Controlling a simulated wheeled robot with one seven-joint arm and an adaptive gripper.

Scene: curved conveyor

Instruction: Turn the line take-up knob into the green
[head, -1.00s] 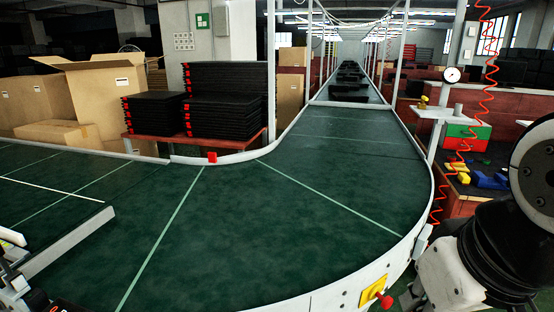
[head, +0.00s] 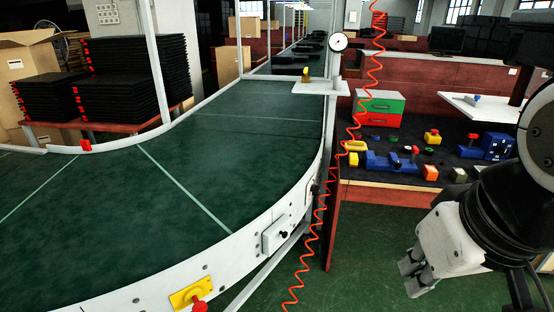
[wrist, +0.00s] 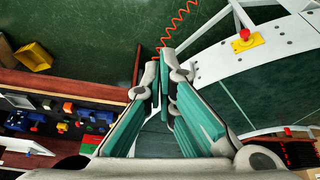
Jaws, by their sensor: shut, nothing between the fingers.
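A round white dial gauge (head: 338,42) stands on a post beside the conveyor in the head view; its markings are too small to read. A small yellow knob-like part (head: 306,72) sits on a white bracket (head: 300,86) left of the post. I cannot tell for sure that it is the take-up knob. My gripper (head: 411,279) is at the lower right, well apart from the gauge and bracket, pointing down over the floor. In the wrist view my gripper (wrist: 164,68) has its teal-padded fingers together, with nothing between them.
The green curved conveyor (head: 110,215) fills the left. A red button on a yellow plate (head: 186,296) and a white switch box (head: 276,235) are on its side. A red coiled hose (head: 318,220) hangs before a bench of coloured parts (head: 400,163). Green floor is clear below my gripper.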

